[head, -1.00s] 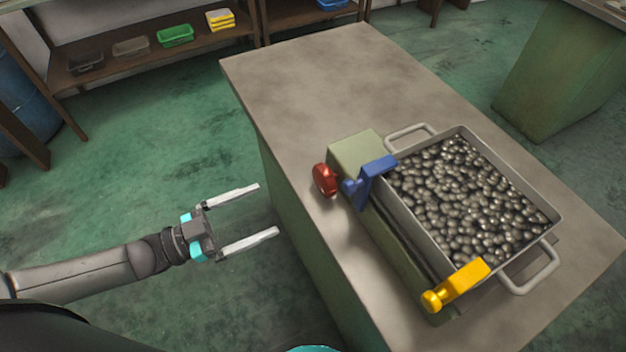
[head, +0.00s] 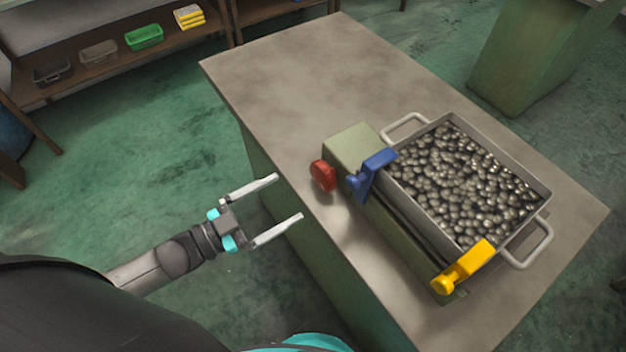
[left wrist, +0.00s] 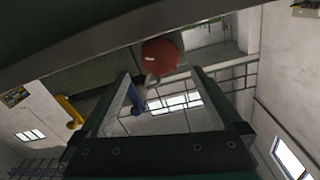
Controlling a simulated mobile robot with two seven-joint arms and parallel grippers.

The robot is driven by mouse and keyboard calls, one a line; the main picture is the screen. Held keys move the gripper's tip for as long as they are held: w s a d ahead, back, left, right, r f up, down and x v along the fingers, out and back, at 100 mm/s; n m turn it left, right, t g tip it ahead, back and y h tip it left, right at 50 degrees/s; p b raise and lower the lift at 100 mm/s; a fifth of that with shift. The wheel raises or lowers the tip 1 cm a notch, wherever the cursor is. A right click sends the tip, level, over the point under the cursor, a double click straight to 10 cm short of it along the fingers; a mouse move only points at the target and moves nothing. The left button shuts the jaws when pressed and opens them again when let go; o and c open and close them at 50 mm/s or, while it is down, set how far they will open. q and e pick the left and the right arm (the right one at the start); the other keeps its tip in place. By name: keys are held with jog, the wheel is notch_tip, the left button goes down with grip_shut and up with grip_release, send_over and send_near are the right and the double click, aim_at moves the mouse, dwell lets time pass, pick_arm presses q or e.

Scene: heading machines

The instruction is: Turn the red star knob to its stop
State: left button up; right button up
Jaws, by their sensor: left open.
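The red star knob (head: 323,175) sits at the left end of the green fixture (head: 352,146) on the bench, left of the blue clamp (head: 372,174). In the left wrist view the red knob (left wrist: 160,56) shows just beyond and between the fingers, with its lower part shaded. My left gripper (head: 288,198) is open and empty. It is left of the bench edge, with its fingers pointing towards the knob and a gap between them and it. It also shows in the left wrist view (left wrist: 158,88). My right gripper is not in view.
A metal tray (head: 547,205) full of dark balls stands beside the fixture, with loop handles at both ends. A yellow clamp (head: 463,268) is at the fixture's near end. The far part of the bench (head: 290,70) is clear. A shelf (head: 110,62) with small bins stands behind.

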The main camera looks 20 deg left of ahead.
aim_at(317, 180)
pick_arm(q)
jog(key=x, duration=0.8)
jog(key=shift+c, duration=0.2)
jog(key=c, duration=1.1)
jog(key=shift+m, duration=0.8)
jog(key=o, duration=1.1)
jog(key=shift+o, duration=0.2)
jog(key=v, duration=1.5)
jog(key=shift+p, duration=0.3)
